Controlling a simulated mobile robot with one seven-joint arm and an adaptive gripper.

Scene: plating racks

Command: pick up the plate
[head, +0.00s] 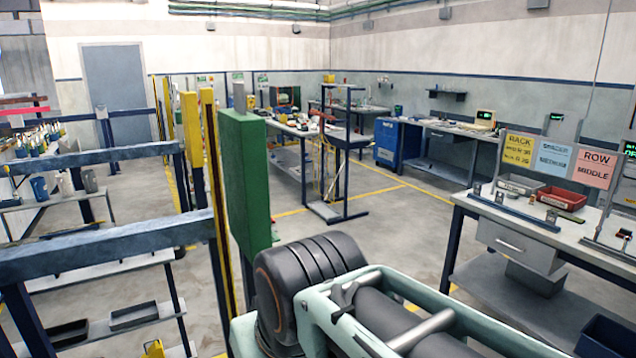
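I cannot make out for certain which thing is the plate. A tall green slab (245,180) stands upright near the middle, beside a yellow and black post; I cannot tell whether it is the plate. My arm crosses the lower middle and right of the head view, in front of the floor and close to the green slab's lower edge. My gripper does not show in this view, so its opening and anything in it are hidden.
Blue-framed racks (110,247) stand at the left, with low trays (133,315). A workbench (560,235) with signs and a red bin (561,198) is at the right. Further benches (445,126) and a blue cabinet (388,143) stand behind. Open floor (410,215) lies between.

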